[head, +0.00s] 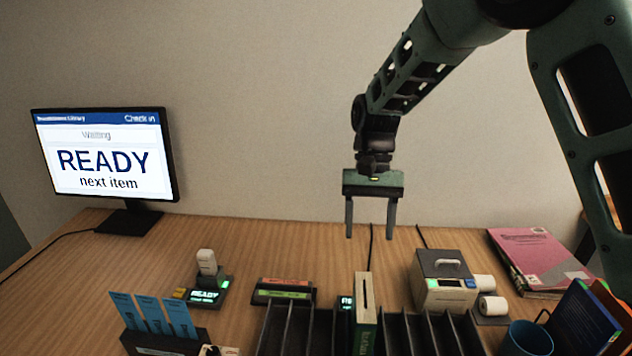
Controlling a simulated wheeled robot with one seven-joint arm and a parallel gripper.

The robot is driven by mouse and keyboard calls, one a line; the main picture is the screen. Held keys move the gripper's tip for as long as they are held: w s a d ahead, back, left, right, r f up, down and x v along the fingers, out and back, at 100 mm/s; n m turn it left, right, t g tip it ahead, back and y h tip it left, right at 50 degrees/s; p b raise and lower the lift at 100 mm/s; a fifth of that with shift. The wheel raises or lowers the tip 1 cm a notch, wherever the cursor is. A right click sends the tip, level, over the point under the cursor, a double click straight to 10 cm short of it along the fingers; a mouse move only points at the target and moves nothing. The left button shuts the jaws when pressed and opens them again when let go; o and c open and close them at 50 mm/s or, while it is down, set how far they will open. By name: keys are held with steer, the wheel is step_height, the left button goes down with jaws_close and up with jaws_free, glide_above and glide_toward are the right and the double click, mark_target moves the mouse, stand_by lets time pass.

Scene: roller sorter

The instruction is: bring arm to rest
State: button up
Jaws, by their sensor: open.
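My gripper (370,218) hangs at the end of my arm, above the back part of the wooden desk. Its two fingers point down and stand apart, with nothing between them. It is clear of the things on the desk. My arm comes in from the upper right and bends down to the gripper.
A monitor (104,155) reading "READY next item" stands at left. A black slotted rack (291,334) holds an upright book (364,325) at front. A white-grey box device (443,282), paper rolls, pink books (537,257) and a blue mug (526,339) are at right. Bare desk (255,243) lies behind.

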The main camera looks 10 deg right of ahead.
steer(key=s+a+r+n+t, duration=0.1)
steer(key=s+a+n, duration=0.1)
steer(key=s, duration=0.6)
steer(key=s+a+n+t, duration=0.1)
steer(key=s+a+n, duration=0.2)
steer(key=s+n, duration=0.2)
steer(key=s+a+r+n+t, duration=0.1)
steer(key=s+a+n+t, duration=0.1)
steer(key=s, duration=1)
steer(key=shift+a+r+n+h, duration=0.4)
steer(key=shift+a+n, duration=0.1)
steer(key=shift+n, duration=0.7)
